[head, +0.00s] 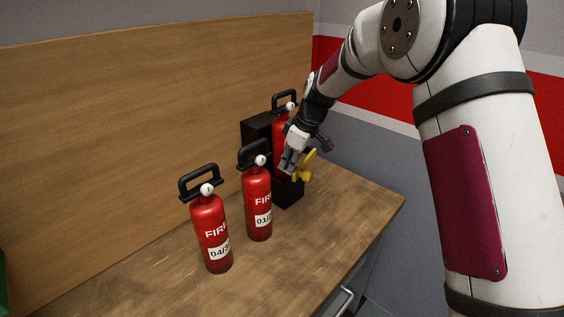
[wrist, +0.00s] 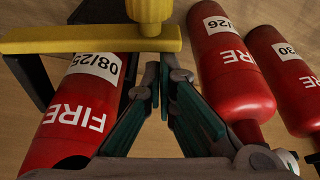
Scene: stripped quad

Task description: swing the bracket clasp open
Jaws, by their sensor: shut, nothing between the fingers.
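A black bracket (head: 257,127) stands on the bench and holds a red fire extinguisher (head: 280,130). In the wrist view this extinguisher (wrist: 62,125) carries an 08/25 label. The yellow clasp (head: 309,160) is at the bracket's front. In the wrist view the clasp bar (wrist: 95,40) crosses over the extinguisher, with a yellow knob (wrist: 150,10) near its right end. My gripper (head: 288,168) is beside the clasp, hiding part of the bracket and extinguisher. Its fingertips (wrist: 157,78) are together and empty, close to the bar's right end; I cannot tell whether they touch it.
Two loose red extinguishers stand on the wooden bench (head: 330,215): one (head: 257,200) near the bracket, one (head: 211,235) further left. Both also show right of my fingers in the wrist view. A wooden panel (head: 140,120) backs the bench. The bench's right part is clear.

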